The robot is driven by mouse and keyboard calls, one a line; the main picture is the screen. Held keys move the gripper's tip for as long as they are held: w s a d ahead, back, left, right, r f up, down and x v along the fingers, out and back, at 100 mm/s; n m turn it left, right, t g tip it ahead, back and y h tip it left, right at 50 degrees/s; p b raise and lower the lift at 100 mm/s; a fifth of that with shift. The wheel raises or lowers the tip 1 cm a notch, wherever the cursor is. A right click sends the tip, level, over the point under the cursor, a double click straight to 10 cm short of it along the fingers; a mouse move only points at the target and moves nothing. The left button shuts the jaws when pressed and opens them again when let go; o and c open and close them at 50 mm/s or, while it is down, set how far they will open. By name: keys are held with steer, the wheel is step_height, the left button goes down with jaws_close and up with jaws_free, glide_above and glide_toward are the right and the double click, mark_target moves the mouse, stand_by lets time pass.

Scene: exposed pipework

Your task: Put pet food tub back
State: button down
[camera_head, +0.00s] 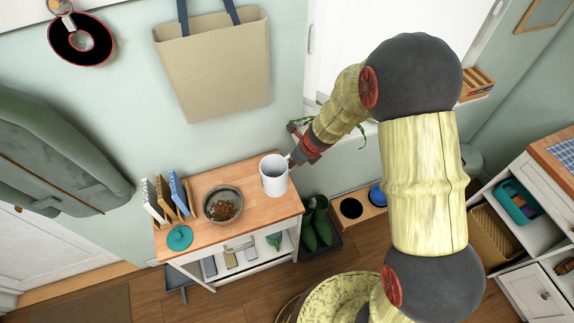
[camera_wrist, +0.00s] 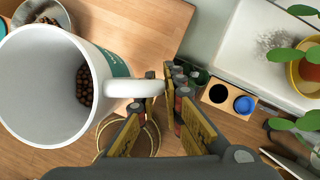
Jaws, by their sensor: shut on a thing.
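The pet food tub (camera_head: 274,177) is a white open cylinder at the right end of the wooden-topped cabinet. In the wrist view the tub (camera_wrist: 40,90) fills the left side, with a teal patch outside and brown pellets at its bottom. My gripper (camera_wrist: 163,88) is shut on the tub's white handle; in the head view the gripper (camera_head: 293,160) is at the tub's right side. I cannot tell whether the tub's base touches the top. A teal round lid (camera_head: 180,238) lies at the cabinet's front left.
A metal bowl of brown food (camera_head: 222,204) stands left of the tub. Books in a wooden rack (camera_head: 168,197) stand farther left. The cabinet's wooden top (camera_head: 240,233) is clear in front. Green boots (camera_head: 318,226) and a two-hole wooden holder (camera_head: 354,209) are on the right.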

steer(key=w+f, duration=0.3)
steer(key=w+a+f+b, duration=0.1)
steer(key=w+f, duration=0.2)
steer(key=shift+a+f, duration=0.1)
steer(key=shift+f, duration=0.05)
step_height(320, 180, down, 3)
steer(key=shift+w+f+b, duration=0.15)
steer(key=shift+b, duration=0.55)
steer(key=c, duration=2.4)
jaws_free()
steer(key=shift+f, duration=0.15)
steer(key=o, duration=0.5)
